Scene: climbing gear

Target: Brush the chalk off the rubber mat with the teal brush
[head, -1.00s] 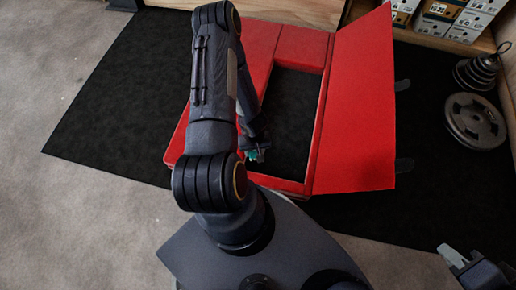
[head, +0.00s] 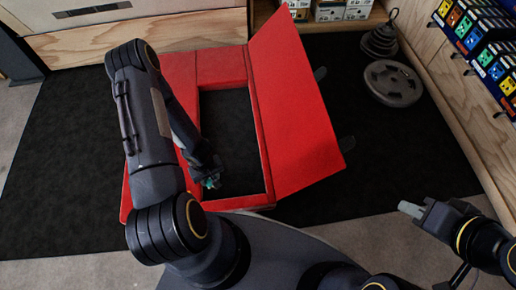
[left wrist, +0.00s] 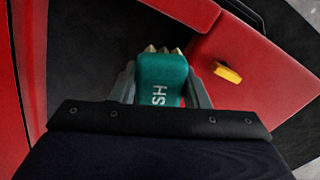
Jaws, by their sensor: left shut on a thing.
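My left gripper (head: 207,174) is shut on the teal brush (left wrist: 160,78), which shows white letters and pale tips at its far end in the left wrist view. In the head view only a bit of the brush (head: 210,183) shows, over the left part of the red frame's opening. The black rubber mat (head: 60,160) covers the floor around and under the red frame. I cannot make out any chalk on it. My right gripper (head: 411,209) is at the lower right, away from the frame; its jaw gap is not clear.
The red padded frame (head: 222,68) has a dark rectangular opening and a red panel (head: 292,110) folded out to the right. A yellow piece (left wrist: 227,72) shows on red in the left wrist view. Weight plates (head: 393,82) lie at the back right, near wooden shelving (head: 440,85).

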